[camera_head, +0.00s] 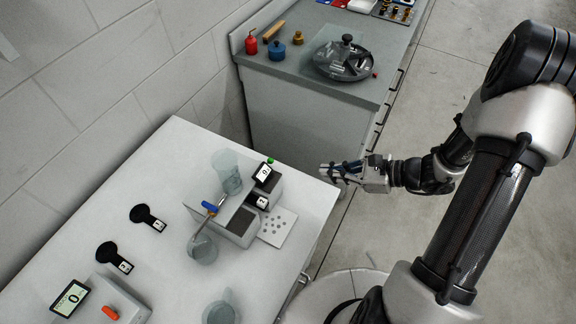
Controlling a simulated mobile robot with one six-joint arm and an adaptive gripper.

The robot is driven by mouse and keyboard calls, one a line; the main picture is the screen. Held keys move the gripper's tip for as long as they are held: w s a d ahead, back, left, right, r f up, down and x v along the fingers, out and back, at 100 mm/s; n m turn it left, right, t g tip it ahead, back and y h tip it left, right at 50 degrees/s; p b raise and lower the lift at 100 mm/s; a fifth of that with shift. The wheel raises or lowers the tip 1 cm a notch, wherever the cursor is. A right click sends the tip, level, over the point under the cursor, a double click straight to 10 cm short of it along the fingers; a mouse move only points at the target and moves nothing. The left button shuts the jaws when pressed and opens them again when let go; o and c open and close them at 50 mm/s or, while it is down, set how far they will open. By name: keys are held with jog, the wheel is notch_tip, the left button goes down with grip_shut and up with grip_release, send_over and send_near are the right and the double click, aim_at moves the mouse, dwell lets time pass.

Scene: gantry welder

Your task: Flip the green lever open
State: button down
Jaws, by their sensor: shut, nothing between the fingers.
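A small green part (270,161), which looks like the green lever, sits at the top of a black display panel on a grey device (240,226) on the white table. It is too small to tell its exact position. My gripper (326,172) is shut and empty. It is to the right of the green part, apart from it in the picture, by the table's right edge. My arm reaches in from the right.
The white table (152,190) also holds a clear beaker (227,172), a blue-handled tool (209,207), glass vessels (202,249) and a scale-like box with an orange lever (110,313). A grey cabinet (300,112) stands behind. Floor is clear at right.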

jog(key=b+x, duration=0.2)
jog(key=x, duration=0.6)
jog(key=shift+a+f, duration=0.3)
jog(key=a, duration=0.1)
jog(key=w+a+r, duration=0.1)
jog(key=w+a+b, duration=0.1)
jog(key=a, duration=0.1)
jog(key=shift+r, duration=0.15)
jog(key=shift+r, duration=0.15)
jog(key=shift+a+r+h+p, duration=0.15)
jog(key=shift+h+p, duration=0.25)
jog(key=shift+p, duration=0.3)
